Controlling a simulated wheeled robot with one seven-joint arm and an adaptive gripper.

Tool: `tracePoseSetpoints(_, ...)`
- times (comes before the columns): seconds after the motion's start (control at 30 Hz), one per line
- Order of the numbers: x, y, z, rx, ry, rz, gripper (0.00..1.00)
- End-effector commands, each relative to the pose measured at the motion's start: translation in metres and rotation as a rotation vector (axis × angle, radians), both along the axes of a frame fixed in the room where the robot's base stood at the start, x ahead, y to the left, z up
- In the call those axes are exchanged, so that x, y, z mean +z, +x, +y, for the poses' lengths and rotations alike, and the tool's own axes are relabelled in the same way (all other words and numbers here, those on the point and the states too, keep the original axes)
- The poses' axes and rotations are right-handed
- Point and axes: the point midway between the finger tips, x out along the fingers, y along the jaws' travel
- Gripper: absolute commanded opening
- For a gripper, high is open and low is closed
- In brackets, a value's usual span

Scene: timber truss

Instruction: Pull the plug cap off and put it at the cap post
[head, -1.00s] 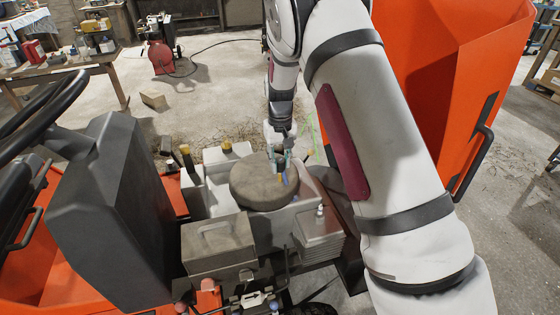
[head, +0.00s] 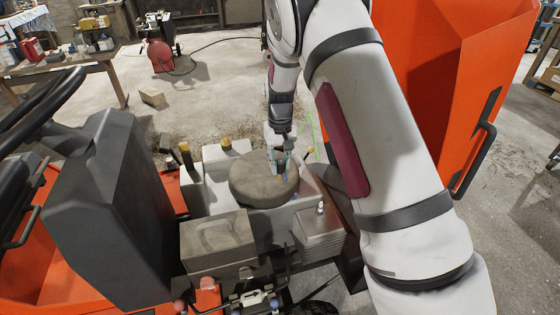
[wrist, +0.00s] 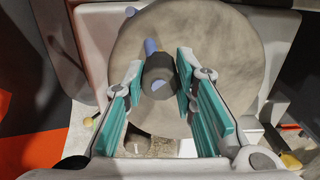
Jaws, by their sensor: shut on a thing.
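The plug cap (wrist: 160,72) is a short dark grey tube between my fingertips in the wrist view. My gripper (head: 280,162) is shut on it, with teal pads on both sides. In the head view my gripper is over the round brown-grey cover of the engine, and the cap is mostly hidden by the fingers. A blue piece (wrist: 150,46) shows just beyond the cap in the wrist view. I cannot tell whether the cap still touches it. I cannot make out the cap post with certainty.
The round cover (head: 258,188) lies below my gripper. A grey box (head: 218,242) and a finned block (head: 318,236) stand in front of it. Yellow-topped fittings (head: 226,145) stand behind left. A dark panel (head: 100,215) is at left, an orange hopper (head: 480,60) at right.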

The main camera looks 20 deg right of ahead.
Motion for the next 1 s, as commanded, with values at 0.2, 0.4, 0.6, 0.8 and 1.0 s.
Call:
tracePoseSetpoints(0.2, -0.007, 0.000, 0.000, 0.000, 0.000, 0.000, 0.00)
tracePoseSetpoints(0.4, -0.012, 0.000, 0.000, 0.000, 0.000, 0.001, 0.00)
tracePoseSetpoints(0.6, -0.018, 0.000, 0.000, 0.000, 0.000, 0.001, 0.00)
tracePoseSetpoints(0.8, -0.023, 0.000, 0.000, 0.000, 0.000, 0.001, 0.00)
tracePoseSetpoints(1.0, -0.028, 0.000, 0.000, 0.000, 0.000, 0.000, 0.28)
